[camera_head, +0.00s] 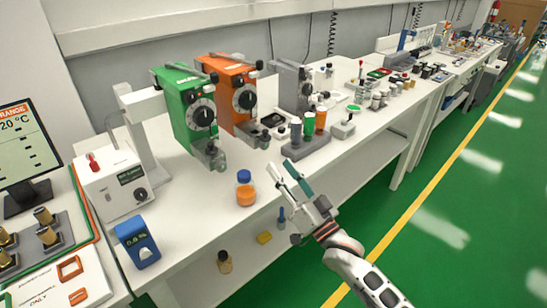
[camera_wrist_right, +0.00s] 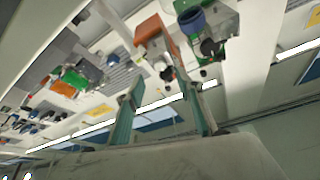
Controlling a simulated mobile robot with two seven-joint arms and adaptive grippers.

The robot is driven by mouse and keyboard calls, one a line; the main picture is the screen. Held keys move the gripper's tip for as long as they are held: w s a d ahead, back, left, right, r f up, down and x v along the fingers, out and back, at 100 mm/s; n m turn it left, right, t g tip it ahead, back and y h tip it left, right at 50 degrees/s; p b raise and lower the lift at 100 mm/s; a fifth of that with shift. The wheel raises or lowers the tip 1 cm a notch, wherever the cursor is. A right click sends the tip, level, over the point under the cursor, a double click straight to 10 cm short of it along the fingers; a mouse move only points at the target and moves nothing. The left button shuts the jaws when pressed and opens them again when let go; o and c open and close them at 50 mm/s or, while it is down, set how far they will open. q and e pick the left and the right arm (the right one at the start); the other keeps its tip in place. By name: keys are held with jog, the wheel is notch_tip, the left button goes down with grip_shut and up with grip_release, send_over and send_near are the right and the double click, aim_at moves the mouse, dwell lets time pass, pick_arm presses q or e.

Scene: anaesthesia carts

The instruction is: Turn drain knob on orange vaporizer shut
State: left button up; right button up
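The orange vaporizer (camera_head: 226,76) stands upright on the white bench, between a green vaporizer (camera_head: 172,98) and a grey one. It has a black dial (camera_head: 244,98) on its front and a small grey drain part (camera_head: 261,138) low at the front; the knob's setting is too small to tell. My right gripper (camera_head: 279,168) is open and empty in front of the bench edge, apart from the vaporizer. In the right wrist view its fingers (camera_wrist_right: 160,91) are spread, with the orange vaporizer (camera_wrist_right: 149,29) beyond them in a tilted view. My left gripper is not in view.
A bottle of orange liquid (camera_head: 246,194) stands near the bench edge, left of my right gripper. A grey rack (camera_head: 306,147) with bottles stands to the right. A blue device (camera_head: 137,243) is at the front left. Bench top before the vaporizers is partly clear.

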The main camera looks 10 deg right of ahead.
jog(key=v, duration=0.5)
jog(key=shift+s+d, duration=0.1)
jog(key=shift+s, duration=0.05)
jog(key=shift+f, duration=0.15)
